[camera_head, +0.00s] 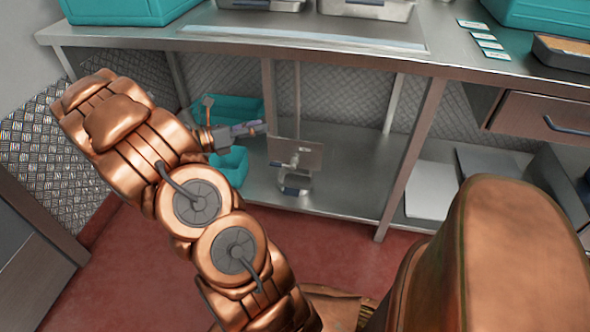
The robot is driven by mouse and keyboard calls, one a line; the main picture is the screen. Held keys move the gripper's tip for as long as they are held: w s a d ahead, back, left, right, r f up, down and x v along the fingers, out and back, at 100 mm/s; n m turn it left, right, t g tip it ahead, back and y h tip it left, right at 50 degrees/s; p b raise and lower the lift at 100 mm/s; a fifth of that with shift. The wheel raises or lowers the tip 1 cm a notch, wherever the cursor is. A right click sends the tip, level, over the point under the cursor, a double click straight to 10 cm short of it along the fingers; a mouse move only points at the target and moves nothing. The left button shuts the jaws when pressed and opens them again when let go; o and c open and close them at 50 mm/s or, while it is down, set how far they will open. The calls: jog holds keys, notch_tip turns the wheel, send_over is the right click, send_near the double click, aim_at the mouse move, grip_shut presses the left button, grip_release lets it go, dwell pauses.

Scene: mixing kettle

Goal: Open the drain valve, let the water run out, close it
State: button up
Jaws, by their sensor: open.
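A thin vertical pipe (297,105) comes down under the steel counter, with a small metal valve-like fitting (295,160) low on it. A flat rectangular plate (312,153) sits around the fitting. Below it, a small metal piece with a dark blue part (292,190) is at the lower shelf. My gripper (258,128) is under the counter, left of the pipe and plate, its fingers pointing right. It is open and apparently empty, apart from the pipe. The valve handle's position and any water are too small to tell. The kettle is not clearly seen.
The steel counter (300,45) overhangs the lower shelf (345,190); its leg (411,160) stands right of the pipe. Teal bins (236,108) are behind and below my gripper. A drawer (535,120) is at right. Red floor (130,270) is open in front.

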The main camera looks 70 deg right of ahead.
jog(key=w+d+f+n+t+h+b, duration=0.1)
jog(key=w+d+f+n+h+b, duration=0.1)
jog(key=d+f+n+b, duration=0.45)
jog(key=w+d+f+n+h+b, duration=0.1)
jog(key=d+f+h, duration=0.15)
jog(key=f, duration=0.75)
jog(key=n+t+h+b, duration=0.3)
jog(key=n+t+b, duration=0.2)
jog(key=n+b, duration=0.4)
send_near(277, 165)
jog(key=d+n+p, duration=0.1)
jog(key=d, duration=0.2)
jog(key=shift+y, duration=0.25)
jog(key=shift+s+b+x, duration=0.2)
jog(key=shift+b+x, duration=0.2)
jog(key=shift+x, duration=3.35)
jog(key=shift+a+r, duration=0.1)
jog(key=shift+b, duration=0.35)
grip_shut()
